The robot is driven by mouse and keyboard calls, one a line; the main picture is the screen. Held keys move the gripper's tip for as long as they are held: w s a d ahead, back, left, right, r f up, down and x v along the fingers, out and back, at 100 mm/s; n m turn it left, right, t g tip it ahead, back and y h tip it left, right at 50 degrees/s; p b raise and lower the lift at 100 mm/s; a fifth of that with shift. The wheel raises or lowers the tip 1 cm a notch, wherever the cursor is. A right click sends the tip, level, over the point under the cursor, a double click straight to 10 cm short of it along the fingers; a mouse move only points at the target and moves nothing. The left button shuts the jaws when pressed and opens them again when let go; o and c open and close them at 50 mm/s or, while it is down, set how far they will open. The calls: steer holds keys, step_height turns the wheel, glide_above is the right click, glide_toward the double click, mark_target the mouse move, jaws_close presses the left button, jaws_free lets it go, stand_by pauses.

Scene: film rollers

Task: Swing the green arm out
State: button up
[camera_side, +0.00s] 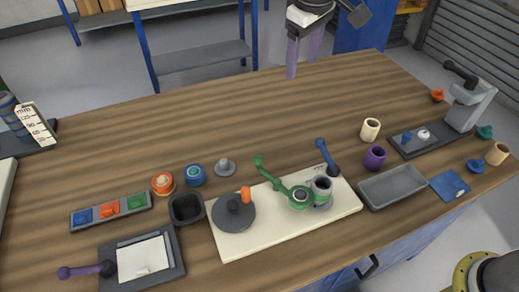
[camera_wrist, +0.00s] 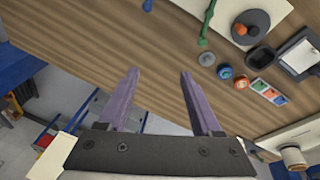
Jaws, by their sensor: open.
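The green arm (camera_side: 276,182) lies over the cream base plate (camera_side: 252,243) in the side view. Its round hub is beside a grey cylinder (camera_side: 321,188), and its knobbed free end points up and left past the plate's far edge. Part of the green arm (camera_wrist: 207,22) also shows at the top of the wrist view. A grey disc (camera_side: 230,215) with an orange knob sits on the plate's left part. My gripper (camera_side: 302,64) is open and empty, high at the table's far side and well away from the green arm. Its purple fingers (camera_wrist: 159,72) are spread in the wrist view.
A blue lever (camera_side: 327,158) stands at the plate's far right corner. A dark square cup (camera_side: 186,209) stands close left of the plate, and a grey tray (camera_side: 392,187) lies to its right. Cream (camera_side: 370,129) and purple (camera_side: 375,157) cups stand behind the tray. The table's far middle is clear.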

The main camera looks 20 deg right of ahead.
steer(key=w+a+f+n, duration=0.1)
steer(key=a+f, duration=0.6)
steer(key=n+g, duration=0.1)
glide_toward(259, 157)
steer(key=shift+h, duration=0.4)
steer(key=x, duration=1.1)
steer(key=shift+w+a+f, duration=0.1)
steer(key=shift+a+f, duration=0.05)
steer(key=shift+a, duration=0.2)
jaws_close()
